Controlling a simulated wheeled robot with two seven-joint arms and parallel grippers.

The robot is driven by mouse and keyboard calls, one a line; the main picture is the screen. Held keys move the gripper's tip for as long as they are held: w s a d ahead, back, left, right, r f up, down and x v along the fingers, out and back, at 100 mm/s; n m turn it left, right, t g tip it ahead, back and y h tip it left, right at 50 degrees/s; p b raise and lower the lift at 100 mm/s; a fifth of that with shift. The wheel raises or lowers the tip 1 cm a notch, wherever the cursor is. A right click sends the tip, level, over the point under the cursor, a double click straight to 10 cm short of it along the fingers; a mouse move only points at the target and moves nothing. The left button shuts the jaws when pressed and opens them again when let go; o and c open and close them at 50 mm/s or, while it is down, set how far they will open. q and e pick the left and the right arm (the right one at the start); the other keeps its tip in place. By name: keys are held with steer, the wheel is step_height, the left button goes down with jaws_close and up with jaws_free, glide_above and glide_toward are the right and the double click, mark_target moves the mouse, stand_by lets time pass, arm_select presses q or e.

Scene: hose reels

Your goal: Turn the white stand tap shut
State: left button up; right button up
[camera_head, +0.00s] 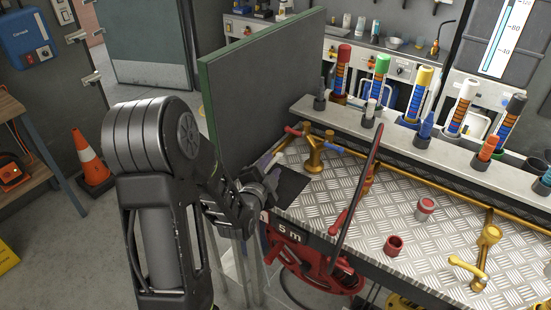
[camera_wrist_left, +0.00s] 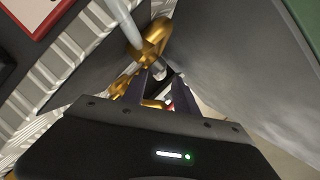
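A brass fitting (camera_wrist_left: 155,38) with a pale grey-white bar (camera_wrist_left: 122,22) running up from it shows just beyond my left fingers in the left wrist view. I cannot tell for sure that this is the white stand tap. In the head view, a brass stand (camera_head: 314,155) with blue and red ends stands at the back left of the metal bench. My left gripper (camera_head: 262,188) is at the bench's left corner, partly hidden by its own wrist. In the left wrist view its dark fingers (camera_wrist_left: 162,92) are apart, with brass and red behind the gap. My right gripper is not in view.
A green-edged panel (camera_head: 262,75) stands close behind my left arm. A red hose reel (camera_head: 312,262) hangs at the bench front.

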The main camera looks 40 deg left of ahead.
mark_target(274, 163)
arm_select(q)
steer(key=shift+p+x, duration=0.35)
steer(key=shift+x, duration=2)
steer(key=shift+c, duration=0.2)
jaws_close()
